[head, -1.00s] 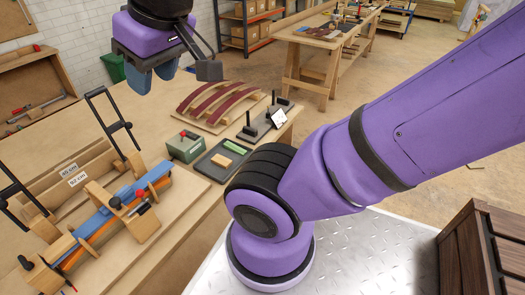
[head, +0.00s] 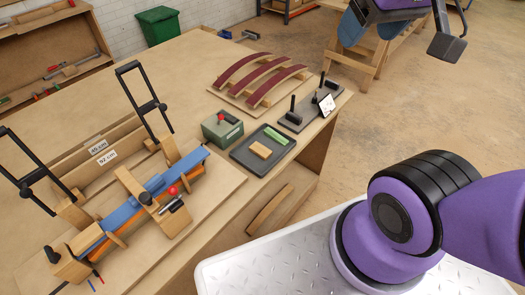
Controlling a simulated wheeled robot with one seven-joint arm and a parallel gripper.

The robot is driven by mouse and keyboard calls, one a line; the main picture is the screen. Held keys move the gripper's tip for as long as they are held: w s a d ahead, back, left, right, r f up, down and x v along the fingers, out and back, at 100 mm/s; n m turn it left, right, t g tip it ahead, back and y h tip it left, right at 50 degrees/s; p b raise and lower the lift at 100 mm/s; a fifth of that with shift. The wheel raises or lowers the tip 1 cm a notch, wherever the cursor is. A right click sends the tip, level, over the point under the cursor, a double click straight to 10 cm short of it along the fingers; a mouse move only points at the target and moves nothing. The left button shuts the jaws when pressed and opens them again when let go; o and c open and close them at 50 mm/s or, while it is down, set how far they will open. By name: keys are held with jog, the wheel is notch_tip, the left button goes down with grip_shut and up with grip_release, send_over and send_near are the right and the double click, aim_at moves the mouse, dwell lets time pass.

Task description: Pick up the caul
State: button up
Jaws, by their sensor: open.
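I cannot tell for certain which piece is the caul. A small wooden block (head: 261,150) and a green block (head: 276,135) lie in a dark tray (head: 240,154) on the bench. A wooden clamping jig (head: 128,180) at the left holds a long blue curved piece (head: 118,215) with an orange strip along it. My gripper (head: 367,34) is at the top right, beyond the bench's right end. Its blue fingers are apart, empty and away from all these pieces.
Dark red curved strips (head: 262,78) rest on a wooden rack at the back. A green box with a red knob (head: 222,128) and a dark stand with upright posts (head: 308,108) stand near the tray. The jig's tall black handles (head: 145,100) rise high.

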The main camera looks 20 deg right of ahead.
jog(key=shift+o, duration=0.5)
jog(key=shift+w, duration=0.15)
jog(key=n+g, duration=0.5)
send_over(262, 150)
notch_tip(262, 150, down, 38)
jog(key=shift+f, duration=5.35)
